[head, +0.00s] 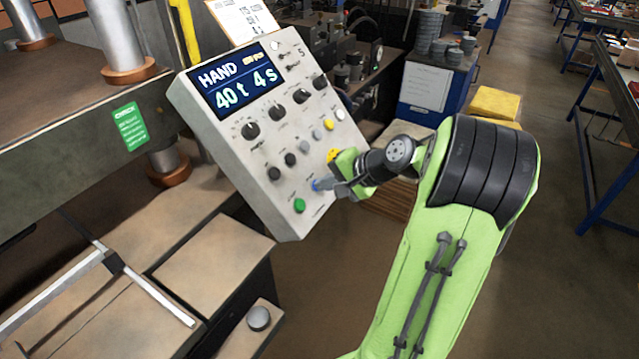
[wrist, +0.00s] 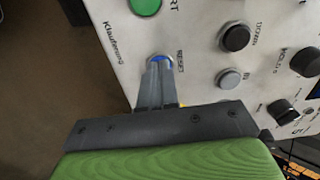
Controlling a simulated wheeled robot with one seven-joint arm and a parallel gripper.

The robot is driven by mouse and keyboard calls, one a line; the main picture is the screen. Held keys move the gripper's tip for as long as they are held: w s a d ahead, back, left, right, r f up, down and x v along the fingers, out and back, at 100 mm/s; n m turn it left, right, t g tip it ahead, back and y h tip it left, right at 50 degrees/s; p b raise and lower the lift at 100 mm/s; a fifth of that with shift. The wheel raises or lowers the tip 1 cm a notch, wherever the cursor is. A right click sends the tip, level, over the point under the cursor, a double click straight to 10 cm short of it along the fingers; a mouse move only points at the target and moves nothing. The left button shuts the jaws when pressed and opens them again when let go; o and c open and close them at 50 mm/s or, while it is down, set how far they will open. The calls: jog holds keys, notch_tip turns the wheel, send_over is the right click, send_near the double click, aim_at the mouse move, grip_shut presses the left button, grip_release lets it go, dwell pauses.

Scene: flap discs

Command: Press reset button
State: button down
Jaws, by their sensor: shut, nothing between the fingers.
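The control panel (head: 250,150) is a grey tilted box with a lit screen reading HAND, 40 t and 4 s. The blue reset button (wrist: 161,58) sits beside the label RESET in the wrist view, partly hidden behind my fingertips. It also shows as a bit of blue (head: 315,185) in the head view. My gripper (wrist: 157,68) is shut and empty, its fingertips at the blue button. I cannot tell whether the tips touch or press it. In the head view my gripper (head: 325,186) reaches the panel's lower right from the right.
A green button (head: 299,205) lies just below the blue one, and a grey button (wrist: 229,78) is close by. Black knobs (head: 300,96) and a yellow button (head: 328,124) are higher up. A press table with a metal bar stands left.

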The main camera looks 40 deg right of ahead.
jog(key=p+v, duration=0.5)
jog(key=v, duration=0.3)
jog(key=shift+p, duration=0.3)
dwell(0.4)
jog(key=s+a+r+n+g+h, duration=0.15)
jog(key=a+n, duration=0.25)
jog(key=a, duration=0.5)
jog(key=a+r+n+g, duration=0.2)
jog(key=a+n+g, duration=0.15)
jog(key=a, duration=0.55)
jog(key=s+a+r+n+h, duration=0.1)
jog(key=s+a+n, duration=0.2)
jog(key=s, duration=0.3)
jog(key=s+a+r+n+t+h, duration=0.1)
jog(key=s+a+n, duration=0.2)
jog(key=s, duration=0.2)
jog(key=shift+s, duration=0.4)
